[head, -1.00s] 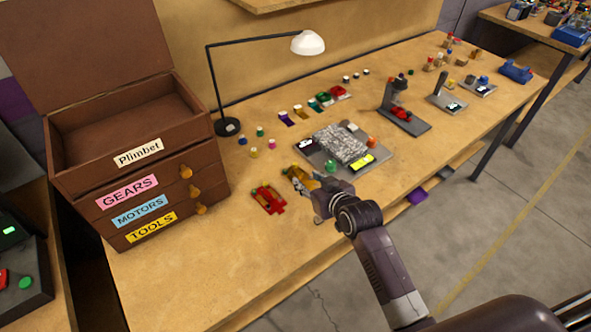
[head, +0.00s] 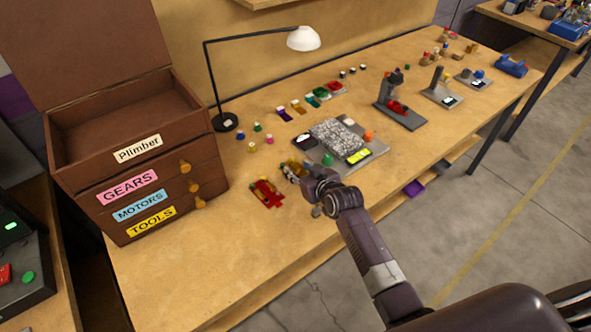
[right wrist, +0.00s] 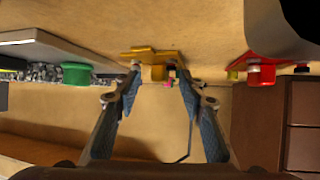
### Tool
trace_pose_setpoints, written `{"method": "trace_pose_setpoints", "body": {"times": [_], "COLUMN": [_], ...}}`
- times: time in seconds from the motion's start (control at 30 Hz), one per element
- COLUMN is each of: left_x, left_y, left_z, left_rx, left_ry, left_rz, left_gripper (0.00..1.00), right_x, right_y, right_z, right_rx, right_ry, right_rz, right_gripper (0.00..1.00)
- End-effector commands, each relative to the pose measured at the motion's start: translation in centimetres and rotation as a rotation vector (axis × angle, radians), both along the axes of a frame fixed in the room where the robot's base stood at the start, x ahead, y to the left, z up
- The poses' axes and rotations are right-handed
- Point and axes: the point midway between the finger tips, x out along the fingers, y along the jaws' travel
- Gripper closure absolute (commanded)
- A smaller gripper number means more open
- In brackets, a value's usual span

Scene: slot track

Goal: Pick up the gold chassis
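The gold chassis (head: 297,166) lies on the workbench, beside the red chassis (head: 266,193) and partly hidden by my right gripper (head: 292,173) in the head view. In the right wrist view the gold chassis (right wrist: 153,56) shows between and just beyond the two fingertips of my right gripper (right wrist: 157,78). The fingers are apart, with a gap to the chassis's middle block. I cannot tell whether a finger touches it. The red chassis (right wrist: 264,68) stands to the right in that view. My left gripper is not in view.
A grey tray (head: 369,161) with a rough grey block and a green knob (head: 328,159) stands close by. A wooden drawer cabinet (head: 135,170) is at the left, and a lamp (head: 226,122) stands behind. The front left bench top (head: 200,270) is clear.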

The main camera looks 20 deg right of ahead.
Motion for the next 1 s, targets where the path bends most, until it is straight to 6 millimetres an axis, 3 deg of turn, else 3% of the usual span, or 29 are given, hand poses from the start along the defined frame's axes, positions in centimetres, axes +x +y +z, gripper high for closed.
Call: {"method": "trace_pose_setpoints", "body": {"times": [0.07,0.3,0.77,1.0], "left_x": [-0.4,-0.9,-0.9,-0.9], "left_y": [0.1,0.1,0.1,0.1], "left_z": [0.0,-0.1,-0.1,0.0], "left_rx": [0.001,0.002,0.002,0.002], "left_ry": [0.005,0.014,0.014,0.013], "left_rz": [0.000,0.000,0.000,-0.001], "left_gripper": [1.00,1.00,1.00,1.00], "right_x": [-0.2,-0.2,-0.1,0.0], "right_y": [0.0,0.0,0.0,0.0], "right_z": [-0.3,-0.3,0.2,3.2], "right_rx": [0.000,0.001,0.001,0.000], "right_ry": [0.007,0.008,0.003,-0.001], "right_rz": [0.000,0.001,0.000,0.000], "right_gripper": [0.73,0.99,1.00,1.00]}}
